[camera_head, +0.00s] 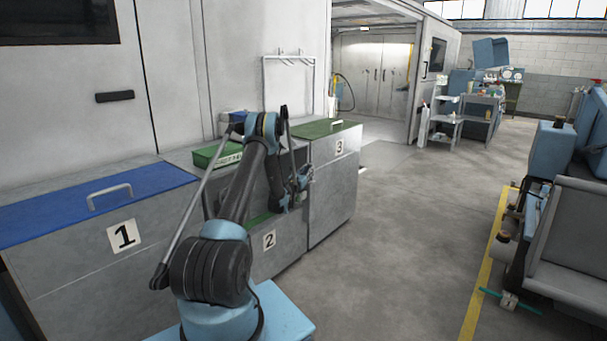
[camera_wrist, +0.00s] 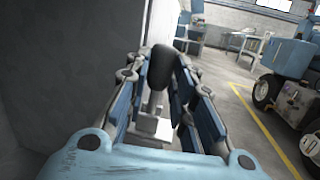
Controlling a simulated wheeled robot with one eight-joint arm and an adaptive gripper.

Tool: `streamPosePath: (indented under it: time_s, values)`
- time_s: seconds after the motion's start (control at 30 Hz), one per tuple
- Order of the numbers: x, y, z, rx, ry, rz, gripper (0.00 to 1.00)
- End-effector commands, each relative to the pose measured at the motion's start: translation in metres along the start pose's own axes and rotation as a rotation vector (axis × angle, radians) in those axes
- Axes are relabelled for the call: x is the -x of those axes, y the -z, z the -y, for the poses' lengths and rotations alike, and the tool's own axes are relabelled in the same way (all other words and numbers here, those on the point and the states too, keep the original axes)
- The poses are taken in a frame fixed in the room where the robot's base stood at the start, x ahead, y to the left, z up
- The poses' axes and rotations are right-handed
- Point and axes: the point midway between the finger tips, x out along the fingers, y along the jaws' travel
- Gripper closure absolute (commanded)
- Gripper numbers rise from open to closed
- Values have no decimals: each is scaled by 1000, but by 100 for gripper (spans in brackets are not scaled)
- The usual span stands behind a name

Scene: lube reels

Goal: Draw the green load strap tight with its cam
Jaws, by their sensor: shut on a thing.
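My gripper (camera_head: 303,180) is at the end of my arm, beside the front of the cabinets near cabinets 2 and 3. In the wrist view my gripper (camera_wrist: 168,78) has its fingers on both sides of a lever with a black handle (camera_wrist: 159,68), and is shut on it. The lever's grey shaft runs down to a bright metal block (camera_wrist: 150,127). I cannot tell whether this lever is the cam. A green strip (camera_head: 260,220) shows on cabinet 2, partly behind my arm. I cannot tell whether it is the load strap.
Cabinet 1 (camera_head: 60,255) has a blue lid, and cabinet 3 (camera_head: 333,195) a green lid. A green box (camera_head: 212,156) stands behind my arm. Machinery (camera_head: 565,235) lines the right side, past a yellow floor line (camera_head: 487,265). The floor between is clear.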

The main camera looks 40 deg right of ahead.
Motion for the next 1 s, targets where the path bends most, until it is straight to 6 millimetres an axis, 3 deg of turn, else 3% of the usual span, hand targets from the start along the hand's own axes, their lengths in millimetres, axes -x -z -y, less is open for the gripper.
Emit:
streamPosePath:
  time_s: [0.43,1.0]
  values:
    - [3,3,15,-241,33,48,100]
    - [3,4,19,-282,39,56,100]
